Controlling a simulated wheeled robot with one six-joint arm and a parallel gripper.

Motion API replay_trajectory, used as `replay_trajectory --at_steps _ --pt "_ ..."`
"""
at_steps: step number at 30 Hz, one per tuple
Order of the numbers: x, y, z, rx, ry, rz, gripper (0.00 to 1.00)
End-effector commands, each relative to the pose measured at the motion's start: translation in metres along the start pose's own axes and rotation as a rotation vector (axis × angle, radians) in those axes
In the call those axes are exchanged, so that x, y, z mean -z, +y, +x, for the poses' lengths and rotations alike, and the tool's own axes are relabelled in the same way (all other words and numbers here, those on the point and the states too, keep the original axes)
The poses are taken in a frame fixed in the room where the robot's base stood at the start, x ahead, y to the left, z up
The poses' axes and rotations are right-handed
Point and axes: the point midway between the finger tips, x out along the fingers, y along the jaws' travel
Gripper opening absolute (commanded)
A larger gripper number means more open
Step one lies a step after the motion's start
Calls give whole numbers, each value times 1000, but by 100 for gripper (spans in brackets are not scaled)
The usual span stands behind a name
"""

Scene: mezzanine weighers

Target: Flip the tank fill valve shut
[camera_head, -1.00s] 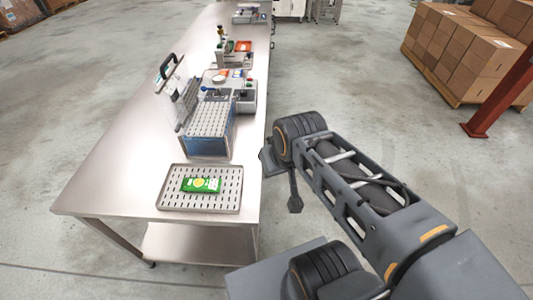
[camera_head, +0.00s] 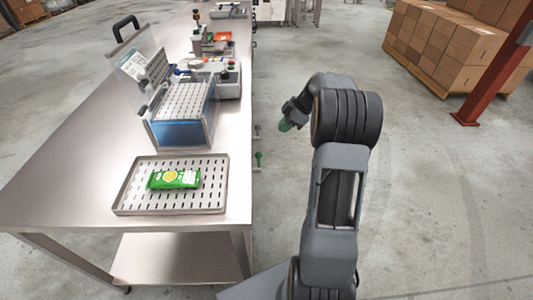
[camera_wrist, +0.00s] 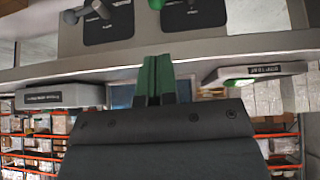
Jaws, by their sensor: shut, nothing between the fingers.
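Two small valve-like handles stick out from the bench's right edge in the head view: a green one (camera_head: 259,158) and a grey one (camera_head: 257,131). In the wrist view, a grey handle (camera_wrist: 88,12) and the edge of a green one (camera_wrist: 155,4) sit at the top by dark label plates. The plate lettering is too small to read, so I cannot tell which is the tank fill valve. My gripper (camera_head: 286,126) has green fingertips and hangs right of the handles, apart from them. In the wrist view its fingers (camera_wrist: 159,78) are shut and empty.
The steel bench (camera_head: 90,165) carries a perforated tray (camera_head: 210,197) with a green packet (camera_head: 174,178), a blue-sided bath (camera_head: 182,133) with its lid up, and other equipment. Cartons (camera_head: 440,45) and a red post (camera_head: 492,75) stand right. Open floor lies around my arm.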

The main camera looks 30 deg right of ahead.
Motion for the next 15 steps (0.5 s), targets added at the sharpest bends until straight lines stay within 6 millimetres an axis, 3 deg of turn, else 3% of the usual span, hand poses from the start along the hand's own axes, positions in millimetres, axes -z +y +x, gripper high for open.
replay_trajectory --at_steps 5,15 --pt "-8 5 20 0 14 -28 0" --pt "-7 4 83 3 14 -27 0"
